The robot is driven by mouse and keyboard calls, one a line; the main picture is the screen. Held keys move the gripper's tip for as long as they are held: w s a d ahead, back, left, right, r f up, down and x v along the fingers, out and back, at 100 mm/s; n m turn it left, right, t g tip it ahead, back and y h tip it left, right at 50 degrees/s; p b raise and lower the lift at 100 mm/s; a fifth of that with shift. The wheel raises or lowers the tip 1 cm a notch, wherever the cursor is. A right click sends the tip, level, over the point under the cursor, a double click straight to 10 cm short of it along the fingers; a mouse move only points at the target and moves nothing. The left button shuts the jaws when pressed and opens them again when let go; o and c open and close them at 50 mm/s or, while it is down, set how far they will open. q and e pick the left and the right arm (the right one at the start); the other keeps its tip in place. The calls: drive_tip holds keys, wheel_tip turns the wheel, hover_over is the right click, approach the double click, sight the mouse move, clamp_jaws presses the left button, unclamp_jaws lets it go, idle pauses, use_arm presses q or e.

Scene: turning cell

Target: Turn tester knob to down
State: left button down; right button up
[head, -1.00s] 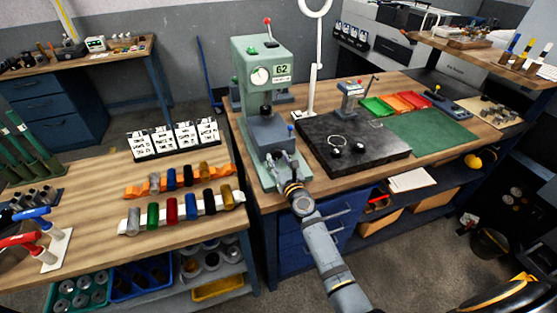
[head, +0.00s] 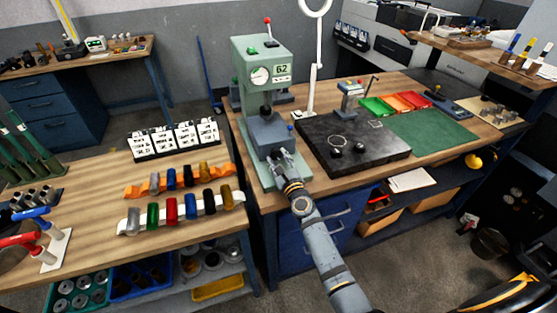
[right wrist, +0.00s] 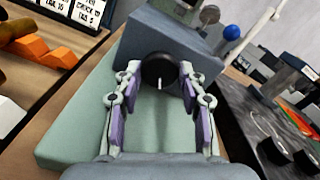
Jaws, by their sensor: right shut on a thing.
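The tester (head: 263,95) is a pale green press-like machine with a round gauge, a display reading 62 and a red-tipped lever on top. Its black round knob (right wrist: 158,70) sits on the front of the grey block (right wrist: 180,35). A white mark on the knob points toward the bottom of the right wrist view. My right gripper (right wrist: 155,85) is shut on the knob, with one finger on each side of it. In the head view my right gripper (head: 281,160) is at the tester's front and hides the knob.
A blue-tipped lever (right wrist: 232,32) stands right of the grey block. A dark stone plate (head: 352,148) with two black knobs lies right of the tester. At the left, a wooden table (head: 85,165) carries coloured cylinders on racks.

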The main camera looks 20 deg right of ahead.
drive_tip(key=shift+n, duration=0.5)
drive_tip(key=o, duration=1.1)
drive_tip(key=shift+o, duration=0.2)
drive_tip(key=s, duration=1.2)
drive_tip(key=shift+d, duration=0.2)
